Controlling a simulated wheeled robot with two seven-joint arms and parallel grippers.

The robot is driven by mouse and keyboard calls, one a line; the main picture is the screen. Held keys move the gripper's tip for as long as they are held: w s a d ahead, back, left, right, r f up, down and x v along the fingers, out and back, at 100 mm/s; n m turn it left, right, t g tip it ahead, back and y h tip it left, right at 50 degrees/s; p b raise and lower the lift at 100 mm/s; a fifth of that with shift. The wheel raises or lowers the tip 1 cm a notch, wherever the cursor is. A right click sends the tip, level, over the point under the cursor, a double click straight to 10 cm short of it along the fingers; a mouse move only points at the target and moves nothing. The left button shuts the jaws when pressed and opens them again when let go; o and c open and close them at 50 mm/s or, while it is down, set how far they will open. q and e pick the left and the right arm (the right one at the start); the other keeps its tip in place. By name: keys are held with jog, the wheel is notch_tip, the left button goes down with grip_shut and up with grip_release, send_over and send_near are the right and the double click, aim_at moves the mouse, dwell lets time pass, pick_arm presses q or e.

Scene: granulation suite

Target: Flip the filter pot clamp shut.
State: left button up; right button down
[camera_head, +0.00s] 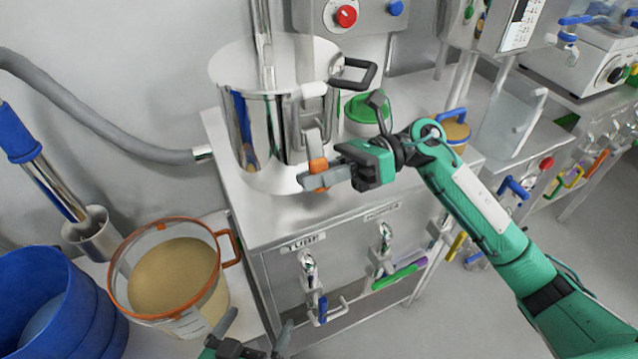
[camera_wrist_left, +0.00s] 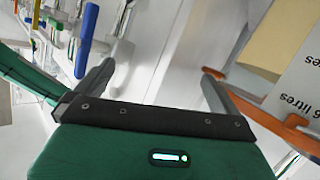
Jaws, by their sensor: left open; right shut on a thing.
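The filter pot (camera_head: 245,115) is a shiny steel vessel standing on the steel cabinet top. Its clamp (camera_head: 313,142) is a metal lever on the pot's front right side, hanging down with an orange end (camera_head: 318,166). My right gripper (camera_head: 318,179) reaches in from the right and is shut on the clamp's orange end; its fingers hide part of it. My left gripper (camera_head: 256,334) is low at the bottom edge, open and empty, well below the pot. In the left wrist view its two fingers (camera_wrist_left: 157,85) stand wide apart with nothing between them.
An orange-rimmed measuring bucket (camera_head: 117,268) stands left of my left gripper; its rim also shows in the left wrist view (camera_wrist_left: 268,112). A blue tub (camera_head: 85,318) is at lower left. A green-lidded jar (camera_head: 362,108) sits right of the pot. Valves (camera_head: 309,268) line the cabinet front.

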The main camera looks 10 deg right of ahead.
jog(key=shift+w+f+n+b, duration=0.15)
jog(key=shift+n+b, duration=0.25)
jog(key=shift+b, duration=0.25)
pick_arm(q)
jog(key=w+a+r+t, duration=0.1)
jog(key=w+r+t, duration=0.2)
jog(key=r, duration=0.4)
jog(key=shift+w+a+t, duration=0.3)
jog(key=shift+w+t, duration=0.05)
jog(key=shift+t, duration=0.55)
jog(key=shift+r, duration=0.1)
pick_arm(e)
jog(key=c, duration=1.4)
grip_release()
jog(key=shift+o, duration=0.2)
jog(key=v, duration=1.2)
jog(key=shift+w+d, duration=0.15)
jog(key=shift+d, duration=0.05)
jog(key=shift+w+d, duration=0.2)
jog(key=shift+d, duration=0.45)
pick_arm(q)
jog(key=shift+s+d+f+g, duration=0.15)
jog(key=shift+f+g, duration=0.15)
jog(key=shift+f, duration=0.25)
jog(key=shift+s, duration=0.1)
pick_arm(e)
jog(key=shift+s, duration=0.1)
